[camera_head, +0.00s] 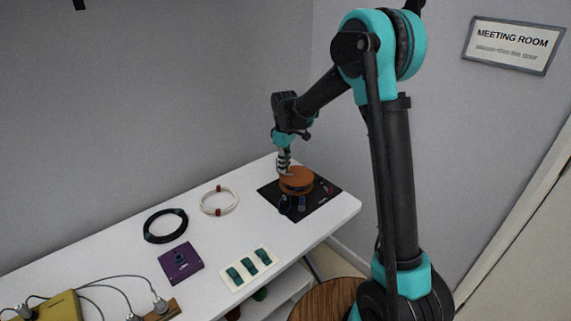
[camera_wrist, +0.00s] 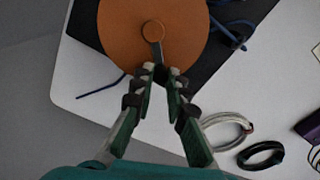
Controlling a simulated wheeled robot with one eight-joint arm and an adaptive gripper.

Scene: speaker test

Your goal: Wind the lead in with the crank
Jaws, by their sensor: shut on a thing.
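An orange reel (camera_head: 297,182) sits on a black mat (camera_head: 330,197) at the far right end of the white table. In the wrist view the reel (camera_wrist: 122,30) shows from above, with a round hub and a short dark crank (camera_wrist: 157,50) running out from it. My gripper (camera_wrist: 160,73) is shut on the crank's outer end; the fingertips hide the grip itself. In the head view my gripper (camera_head: 285,173) is at the reel's upper left side. A dark blue lead (camera_wrist: 228,36) comes out beside the reel, and a straight blue piece lies opposite.
A white cable coil (camera_head: 219,201) and a black coil (camera_head: 165,226) lie left of the mat. Nearer are a purple box (camera_head: 180,263), a plate with green switches (camera_head: 248,268) and a yellow box (camera_head: 60,307) with cables. The wall is close behind the table.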

